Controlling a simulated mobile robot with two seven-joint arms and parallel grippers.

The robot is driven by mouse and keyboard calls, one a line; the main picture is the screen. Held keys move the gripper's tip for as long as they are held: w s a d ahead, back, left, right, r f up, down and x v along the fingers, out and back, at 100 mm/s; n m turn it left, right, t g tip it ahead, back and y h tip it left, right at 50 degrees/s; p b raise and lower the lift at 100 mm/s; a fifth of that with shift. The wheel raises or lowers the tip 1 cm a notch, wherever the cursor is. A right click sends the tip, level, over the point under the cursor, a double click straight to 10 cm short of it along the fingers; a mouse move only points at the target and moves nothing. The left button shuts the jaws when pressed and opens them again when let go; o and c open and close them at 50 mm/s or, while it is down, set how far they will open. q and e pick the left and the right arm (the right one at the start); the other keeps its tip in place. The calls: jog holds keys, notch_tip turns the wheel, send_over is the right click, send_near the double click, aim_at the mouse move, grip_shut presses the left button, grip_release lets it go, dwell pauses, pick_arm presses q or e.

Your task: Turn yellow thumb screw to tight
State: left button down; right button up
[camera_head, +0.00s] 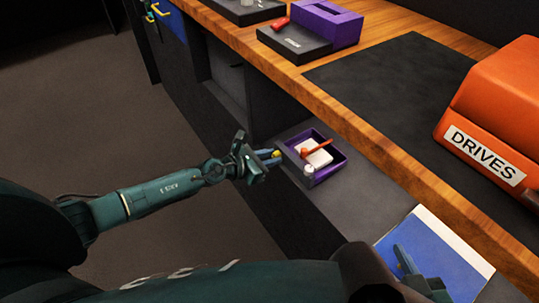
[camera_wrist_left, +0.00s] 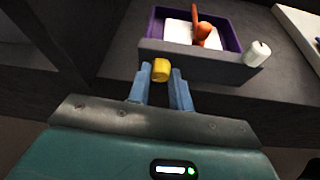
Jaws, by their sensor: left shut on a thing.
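The yellow thumb screw (camera_head: 276,154) sits at the near left side of the purple-rimmed tray (camera_head: 340,163). In the left wrist view the yellow thumb screw (camera_wrist_left: 161,70) shows between the two blue fingertips, in front of the tray's grey front wall (camera_wrist_left: 200,62). My left gripper (camera_head: 271,157) is shut on it; the fingers also show in the left wrist view (camera_wrist_left: 161,76). Any mark for tight is not readable. My right gripper (camera_head: 408,265) is low at the right over a blue and white sheet, partly hidden; its opening is unclear.
The tray holds a white block (camera_head: 319,157) and an orange handle-like part (camera_head: 316,146). A white knob (camera_head: 308,170) stands at the tray's near corner. A wooden bench edge (camera_head: 340,111) runs above, with an orange DRIVES box (camera_head: 500,110) on the right.

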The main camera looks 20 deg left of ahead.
pick_arm(q)
jog(key=c, duration=1.5)
grip_release()
jog(key=shift+c, duration=0.2)
jog(key=p+v, duration=0.1)
jog(key=v, duration=1.2)
